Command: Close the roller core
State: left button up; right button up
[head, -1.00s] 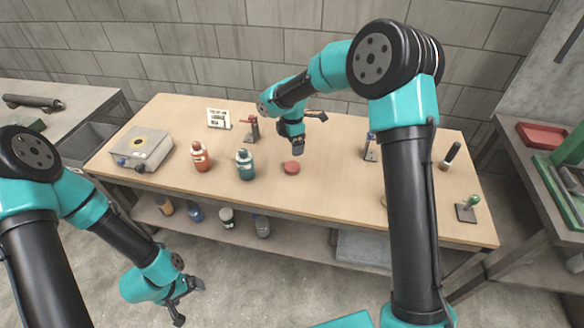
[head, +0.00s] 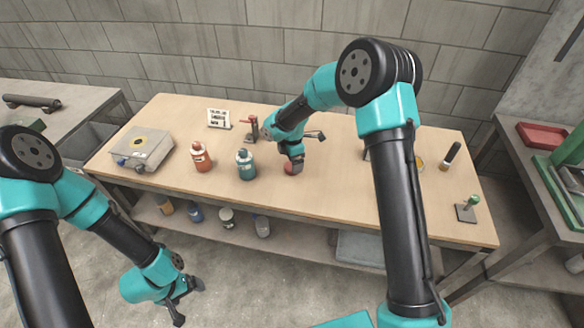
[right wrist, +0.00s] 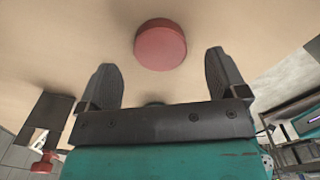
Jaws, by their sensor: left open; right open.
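A round red disc (head: 289,170) lies on the wooden table near the middle. It shows in full in the right wrist view (right wrist: 161,45). My right gripper (head: 294,168) is open just above the disc, and in the right wrist view its two fingers (right wrist: 159,58) stand on either side of it, apart from it. My left gripper (head: 181,303) is open and empty, in front of the table and below its top. I cannot tell for sure which thing is the roller core.
A red bottle (head: 201,157) and a teal bottle (head: 245,165) stand left of the disc. Behind are a red-handled clamp (head: 251,130) and a sign (head: 218,118). A grey box (head: 142,147) is at left, a green-knobbed stand (head: 467,210) and black-handled tool (head: 450,156) at right.

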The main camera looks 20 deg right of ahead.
jog(key=shift+f, duration=1.5)
jog(key=c, duration=1)
jog(key=shift+o, duration=0.2)
jog(key=shift+r, duration=0.1)
jog(key=shift+r, duration=0.5)
jog(key=shift+s+r, duration=0.2)
jog(key=shift+r, duration=1.05)
jog(key=s+a, duration=0.1)
jog(key=s, duration=0.4)
jog(key=s+a+r, duration=0.1)
jog(key=s+a, duration=0.1)
jog(key=s, duration=0.3)
jog(key=s+a, duration=0.1)
jog(key=s, duration=0.4)
jog(key=shift+a+r, duration=0.15)
jog(key=shift+a, duration=0.05)
